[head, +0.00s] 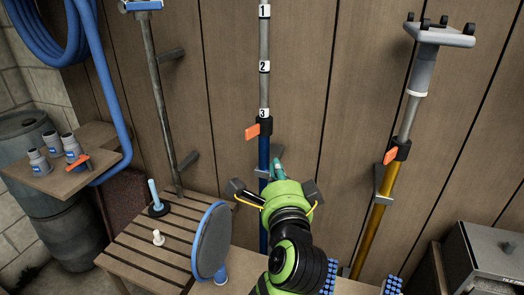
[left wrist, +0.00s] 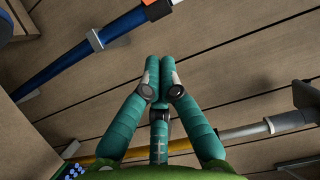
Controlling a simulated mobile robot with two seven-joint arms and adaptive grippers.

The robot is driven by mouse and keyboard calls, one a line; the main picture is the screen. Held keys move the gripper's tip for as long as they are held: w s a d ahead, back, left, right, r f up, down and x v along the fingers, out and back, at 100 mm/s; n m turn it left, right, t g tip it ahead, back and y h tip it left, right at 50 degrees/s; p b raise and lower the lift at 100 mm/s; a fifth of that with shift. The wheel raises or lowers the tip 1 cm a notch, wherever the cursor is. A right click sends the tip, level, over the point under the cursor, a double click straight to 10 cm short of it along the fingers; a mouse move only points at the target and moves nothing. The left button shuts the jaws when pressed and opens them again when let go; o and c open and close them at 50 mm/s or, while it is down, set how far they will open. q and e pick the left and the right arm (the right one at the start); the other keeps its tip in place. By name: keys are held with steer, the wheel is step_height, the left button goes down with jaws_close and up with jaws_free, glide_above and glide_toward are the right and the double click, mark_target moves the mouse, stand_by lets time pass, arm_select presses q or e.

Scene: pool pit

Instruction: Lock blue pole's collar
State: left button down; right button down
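The blue pole (head: 263,154) stands upright against the plank wall; its upper grey section carries labels 1, 2 and 3. Its black collar (head: 265,126) sits just below label 3, with an orange lever (head: 253,131) sticking out to the left. In the left wrist view the blue pole (left wrist: 62,64) crosses the upper left, with the collar (left wrist: 95,40) near the top. My left gripper (head: 279,168) is below and slightly right of the collar, apart from it. Its teal fingers (left wrist: 164,62) meet at the tips with nothing visible between them. My right gripper is not in view.
A yellow pole (head: 371,232) with its own orange lever (head: 390,155) stands to the right. A grey pole (head: 161,105) leans at the left. A slatted bench (head: 140,250) is below, with a round pad (head: 213,241) at its right. Blue hose (head: 103,75) hangs left.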

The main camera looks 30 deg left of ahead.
mark_target(250, 133)
arm_select(q)
steer(key=p+x, duration=0.1)
steer(key=x, duration=0.3)
steer(key=s+a+p+x, duration=0.1)
steer(key=p+x, duration=0.1)
steer(key=x, duration=0.2)
steer(key=s+a+p+x, duration=0.1)
steer(key=x, duration=0.3)
steer(key=shift+w+a+r+p, duration=0.1)
steer(key=shift+w+a+p, duration=0.2)
steer(key=shift+a, duration=0.15)
steer(key=shift+a+r+p, duration=0.1)
steer(key=shift+a+p, duration=0.75)
steer(key=shift+a, duration=0.2)
